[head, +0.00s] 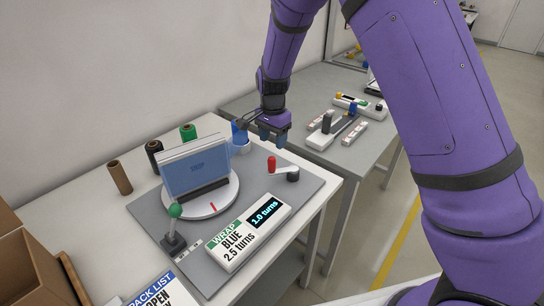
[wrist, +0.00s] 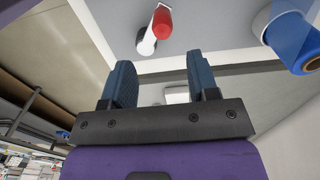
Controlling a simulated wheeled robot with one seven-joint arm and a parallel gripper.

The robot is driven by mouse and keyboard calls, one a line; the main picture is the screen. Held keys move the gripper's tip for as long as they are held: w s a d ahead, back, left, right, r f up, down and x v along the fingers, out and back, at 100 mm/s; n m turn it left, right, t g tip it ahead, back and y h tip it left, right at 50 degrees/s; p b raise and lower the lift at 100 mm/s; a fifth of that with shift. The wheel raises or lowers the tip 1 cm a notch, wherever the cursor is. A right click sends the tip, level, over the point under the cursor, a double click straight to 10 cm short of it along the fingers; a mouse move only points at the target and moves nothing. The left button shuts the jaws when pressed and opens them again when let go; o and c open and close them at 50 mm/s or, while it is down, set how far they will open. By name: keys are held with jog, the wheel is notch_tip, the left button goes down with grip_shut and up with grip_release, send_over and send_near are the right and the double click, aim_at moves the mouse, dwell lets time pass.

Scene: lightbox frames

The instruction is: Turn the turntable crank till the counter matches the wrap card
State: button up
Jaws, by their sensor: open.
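The crank has a red knob (head: 271,162), a white arm and a dark hub (head: 292,174), right of the turntable. My gripper (head: 272,137) is open and empty, apart from the knob and behind it in the head view. In the wrist view the red knob (wrist: 163,21) and white crank arm (wrist: 147,42) lie beyond my open fingers (wrist: 161,78). The counter (head: 264,213) reads 1.0 turns. The wrap card (head: 232,242) beside it reads WRAP BLUE 2.5 turns. The white turntable (head: 214,207) has a red mark and carries an upright blue panel (head: 195,167).
A blue film roll (head: 239,134) stands close left of my gripper; it also shows in the wrist view (wrist: 292,38). Green, black and brown rolls stand behind the turntable. A green-knobbed lever (head: 175,211) stands at front left. A second table (head: 292,92) holds other devices.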

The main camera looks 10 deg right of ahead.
aim_at(272, 158)
jog(key=n, duration=0.7)
jog(key=shift+r+n, duration=0.1)
jog(key=shift+n, duration=0.2)
jog(key=n, duration=0.6)
jog(key=shift+a+r, duration=0.15)
notch_tip(272, 158, down, 11)
jog(key=shift+r, duration=0.15)
jog(key=shift+c, duration=0.4)
jog(key=shift+w, duration=0.1)
grip_shut()
